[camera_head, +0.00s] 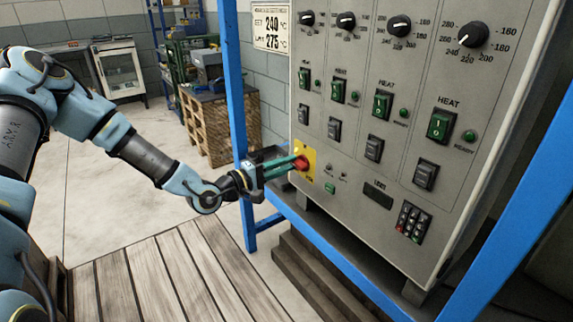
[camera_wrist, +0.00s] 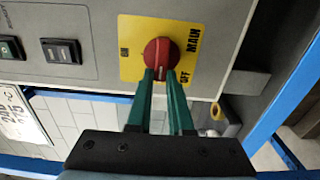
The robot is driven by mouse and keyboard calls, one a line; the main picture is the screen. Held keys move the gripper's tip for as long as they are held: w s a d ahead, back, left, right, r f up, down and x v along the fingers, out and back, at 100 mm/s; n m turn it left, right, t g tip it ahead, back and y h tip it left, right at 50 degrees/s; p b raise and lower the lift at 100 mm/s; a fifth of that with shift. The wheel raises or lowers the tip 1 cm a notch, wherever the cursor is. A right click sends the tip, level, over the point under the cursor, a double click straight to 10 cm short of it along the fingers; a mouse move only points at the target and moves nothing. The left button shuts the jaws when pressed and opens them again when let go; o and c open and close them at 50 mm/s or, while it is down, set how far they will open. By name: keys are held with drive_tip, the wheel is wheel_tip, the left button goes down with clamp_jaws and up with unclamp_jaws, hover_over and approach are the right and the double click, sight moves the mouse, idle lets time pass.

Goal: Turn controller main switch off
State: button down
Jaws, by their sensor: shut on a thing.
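The main switch is a red rotary knob (camera_head: 302,163) on a yellow plate (camera_head: 309,155) at the lower left of the grey controller panel. In the wrist view the red knob (camera_wrist: 158,50) sits on the yellow plate (camera_wrist: 205,22), with ON at the left, OFF at the lower right and MAIN at the right. My gripper (camera_head: 294,163) reaches it from the left, its green fingers (camera_wrist: 167,80) closed on the knob's near part. A small pale mark shows on the knob between the fingertips. The fingers hide part of the knob, so its exact setting is hard to tell.
The controller cabinet (camera_head: 345,150) carries several dials, green HEAT switches (camera_head: 440,124) and a keypad (camera_head: 411,221). A blue frame post (camera_head: 233,90) stands close behind my gripper. A wooden slatted surface (camera_head: 175,275) lies below. A wooden crate (camera_head: 215,125) stands further back.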

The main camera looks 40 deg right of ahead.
drive_tip(key=c, duration=0.8)
unclamp_jaws()
drive_tip(key=shift+a, duration=0.1)
drive_tip(key=a, duration=0.3)
drive_tip(key=a+b, duration=0.1)
drive_tip(key=a, duration=0.6)
drive_tip(key=shift+w+a, duration=0.3)
drive_tip(key=shift+f, duration=0.1)
drive_tip(key=w+a+f+m+t+y+p, duration=0.1)
drive_tip(key=w+a+t+y+p, duration=0.1)
drive_tip(key=w+a+y, duration=0.55)
drive_tip(key=w+a+f+m+t+y+p, duration=0.2)
drive_tip(key=a+y, duration=0.2)
drive_tip(key=a, duration=0.6)
drive_tip(key=a+r+n+y+p, duration=0.15)
drive_tip(key=a+r+y, duration=0.45)
drive_tip(key=a, duration=0.7)
drive_tip(key=shift+n+g, duration=0.45)
drive_tip(key=shift+g, duration=0.25)
drive_tip(key=s+a+r, duration=0.2)
drive_tip(key=r, duration=0.1)
drive_tip(key=s+a+r+p, duration=0.1)
drive_tip(key=s+a+r, duration=0.2)
drive_tip(key=r, duration=0.1)
drive_tip(key=s+a+r+p, duration=0.1)
drive_tip(key=s+a+r, duration=0.1)
drive_tip(key=s+r, duration=0.1)
drive_tip(key=shift+a+r, duration=0.2)
drive_tip(key=shift+a, duration=0.05)
